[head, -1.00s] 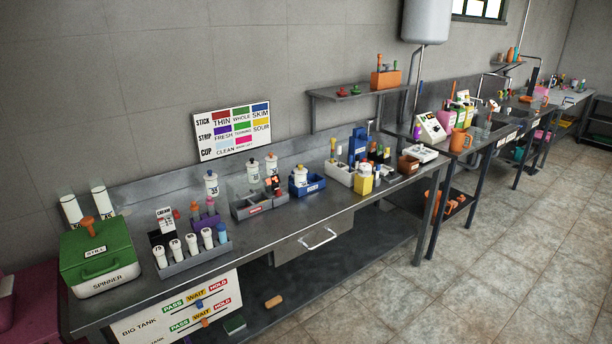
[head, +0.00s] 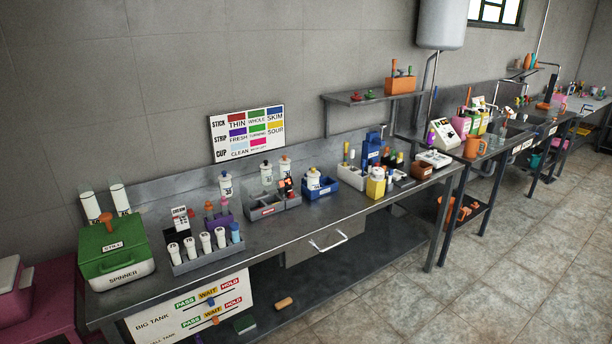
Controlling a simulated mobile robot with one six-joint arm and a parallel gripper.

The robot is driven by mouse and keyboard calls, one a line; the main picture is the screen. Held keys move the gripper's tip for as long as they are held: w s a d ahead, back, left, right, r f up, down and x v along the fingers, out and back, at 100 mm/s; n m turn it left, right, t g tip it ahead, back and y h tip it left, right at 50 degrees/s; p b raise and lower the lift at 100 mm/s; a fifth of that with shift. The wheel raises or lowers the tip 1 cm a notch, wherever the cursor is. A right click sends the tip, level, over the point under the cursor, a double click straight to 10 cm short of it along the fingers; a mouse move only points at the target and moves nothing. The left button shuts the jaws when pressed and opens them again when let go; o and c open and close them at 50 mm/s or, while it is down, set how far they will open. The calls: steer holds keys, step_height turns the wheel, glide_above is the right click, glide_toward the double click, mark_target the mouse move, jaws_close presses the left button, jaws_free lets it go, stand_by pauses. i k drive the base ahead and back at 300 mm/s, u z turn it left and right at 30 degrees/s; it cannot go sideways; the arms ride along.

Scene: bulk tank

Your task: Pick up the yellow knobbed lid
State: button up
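I cannot surely make out a yellow knobbed lid in the head view; small items on the benches are too small to tell apart. A yellow container (head: 376,187) with a white top stands upright toward the right part of the near bench (head: 265,236). My gripper is not in view.
A green spinner box (head: 115,252) stands at the bench's left end. A wall shelf (head: 372,99) hangs above. The tiled floor (head: 455,290) at right is clear.

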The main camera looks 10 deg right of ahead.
mark_target(312, 173)
steer(key=u, duration=0.45)
steer(key=i, duration=0.85)
steer(key=u, duration=0.05)
